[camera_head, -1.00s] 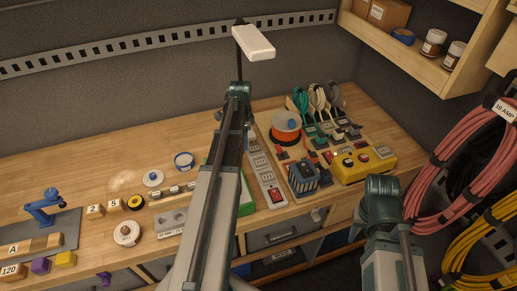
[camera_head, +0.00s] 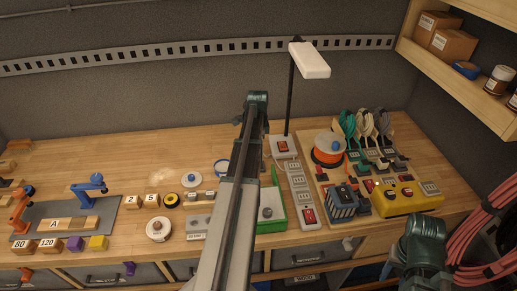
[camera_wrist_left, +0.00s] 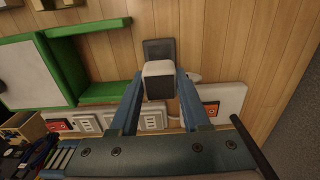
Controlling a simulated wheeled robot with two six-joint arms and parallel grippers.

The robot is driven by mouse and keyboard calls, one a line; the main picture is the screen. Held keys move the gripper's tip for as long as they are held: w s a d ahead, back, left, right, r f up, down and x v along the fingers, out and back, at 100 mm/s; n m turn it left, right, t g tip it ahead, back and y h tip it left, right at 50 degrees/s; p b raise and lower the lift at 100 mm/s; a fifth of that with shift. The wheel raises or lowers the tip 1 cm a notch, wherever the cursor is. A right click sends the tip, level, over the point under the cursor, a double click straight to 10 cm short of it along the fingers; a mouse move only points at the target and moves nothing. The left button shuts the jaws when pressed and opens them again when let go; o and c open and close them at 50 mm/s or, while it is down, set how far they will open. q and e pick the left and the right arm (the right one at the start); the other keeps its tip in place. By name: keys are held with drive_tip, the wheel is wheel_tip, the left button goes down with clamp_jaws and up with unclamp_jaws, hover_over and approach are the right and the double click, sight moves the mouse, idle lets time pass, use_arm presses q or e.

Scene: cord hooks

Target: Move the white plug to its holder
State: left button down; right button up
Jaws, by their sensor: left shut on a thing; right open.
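In the left wrist view, my left gripper (camera_wrist_left: 158,100) is shut on a small white block with a dark end, which looks like the white plug (camera_wrist_left: 158,68). A dark square piece (camera_wrist_left: 159,48) shows just beyond it over the wood; whether they touch I cannot tell. In the head view my left gripper (camera_head: 257,98) is seen from behind, and its fingers and the plug are hidden. My right gripper (camera_head: 425,228) is open at the lower right, its fingertips hard to make out. I cannot tell which piece is the plug's holder.
A white power strip (camera_head: 298,193) lies right of my left arm, with a lamp (camera_head: 311,60) behind. A green-edged tray (camera_head: 277,213), orange spool (camera_head: 328,150), yellow box (camera_head: 405,199) and coiled cords (camera_head: 367,124) crowd the right. Bare wood lies at the back left.

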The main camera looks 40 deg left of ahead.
use_arm(q)
drive_tip(key=shift+f+b, duration=2.75)
drive_tip(key=shift+f, duration=0.1)
drive_tip(key=shift+f+b, duration=0.55)
drive_tip(key=shift+f, duration=0.05)
drive_tip(key=shift+c, duration=1.4)
unclamp_jaws()
drive_tip(key=shift+r, duration=0.2)
wheel_tip(320, 180, up, 14)
drive_tip(key=p, duration=1.4)
drive_tip(key=shift+f, duration=0.2)
